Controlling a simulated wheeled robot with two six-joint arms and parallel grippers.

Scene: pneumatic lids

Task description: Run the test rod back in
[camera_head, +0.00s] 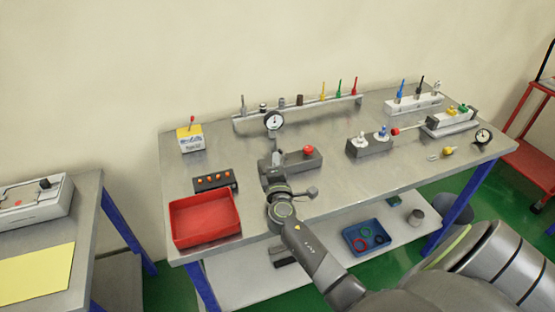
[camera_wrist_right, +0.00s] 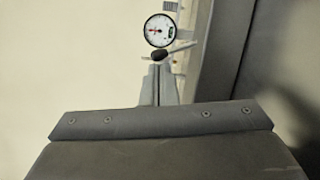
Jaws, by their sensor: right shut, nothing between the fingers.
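The test rod (camera_head: 413,128) is a thin pale rod with a red tip. It sticks out to the left from a grey cylinder block (camera_head: 450,122) at the right of the bench. My right gripper (camera_head: 277,157) is shut and empty over the middle of the bench. It is well left of the rod, beside a grey box (camera_head: 300,162) with a red mushroom button (camera_head: 308,149). The shut right fingers (camera_wrist_right: 157,72) show from behind in the right wrist view, below a round gauge (camera_wrist_right: 160,30). My left gripper is out of view.
A valve block (camera_head: 371,146) with white and blue fittings stands just left of the rod's red tip. A rail (camera_head: 300,106) with coloured fittings and a gauge (camera_head: 274,121) stands behind my gripper. A red tray (camera_head: 205,218) and a button strip (camera_head: 215,181) lie left.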

